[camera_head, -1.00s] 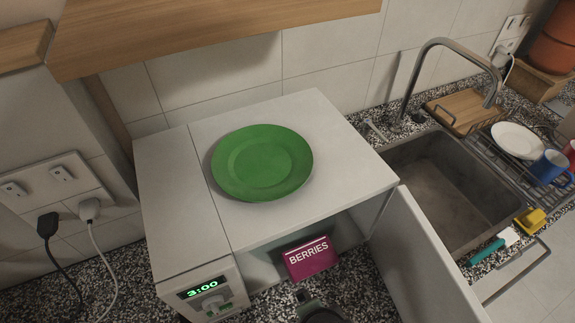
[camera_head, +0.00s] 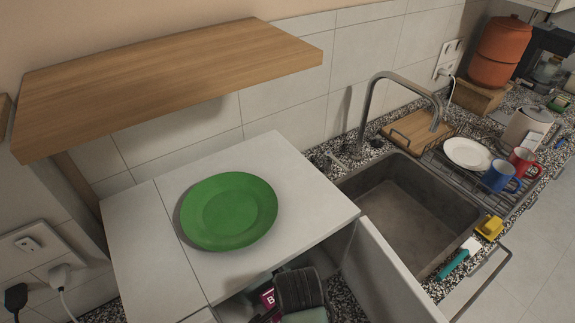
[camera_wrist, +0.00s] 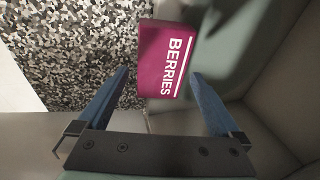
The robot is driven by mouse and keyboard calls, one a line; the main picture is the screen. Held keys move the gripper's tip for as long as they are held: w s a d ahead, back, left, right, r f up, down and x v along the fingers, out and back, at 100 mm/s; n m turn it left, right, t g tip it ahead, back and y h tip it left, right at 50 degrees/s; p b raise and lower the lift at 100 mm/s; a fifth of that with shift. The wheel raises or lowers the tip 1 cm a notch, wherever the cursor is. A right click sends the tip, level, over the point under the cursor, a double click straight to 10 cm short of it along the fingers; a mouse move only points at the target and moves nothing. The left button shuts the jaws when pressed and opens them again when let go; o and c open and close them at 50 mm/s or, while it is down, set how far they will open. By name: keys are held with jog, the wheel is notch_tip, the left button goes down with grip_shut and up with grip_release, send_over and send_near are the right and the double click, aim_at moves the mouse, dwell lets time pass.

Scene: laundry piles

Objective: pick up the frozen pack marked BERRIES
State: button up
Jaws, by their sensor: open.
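The BERRIES pack (camera_wrist: 165,60) is magenta with white lettering. In the wrist view it lies ahead of my gripper (camera_wrist: 160,85), partly between the lines of the two blue fingers. The fingers are spread apart and hold nothing. In the head view only a corner of the pack (camera_head: 267,298) shows, at the open front of the white microwave (camera_head: 150,225). My gripper (camera_head: 303,292) hides the rest of it there. I cannot tell whether a finger touches the pack.
A green plate (camera_head: 229,211) rests on top of the microwave. The microwave door (camera_head: 385,270) stands open on the right, close to my gripper. A wooden shelf (camera_head: 170,85) hangs above. A sink (camera_head: 410,205) and a dish rack (camera_head: 470,180) with dishes are to the right.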

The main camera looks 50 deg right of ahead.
jog(key=x, duration=0.5)
jog(key=c, duration=1.4)
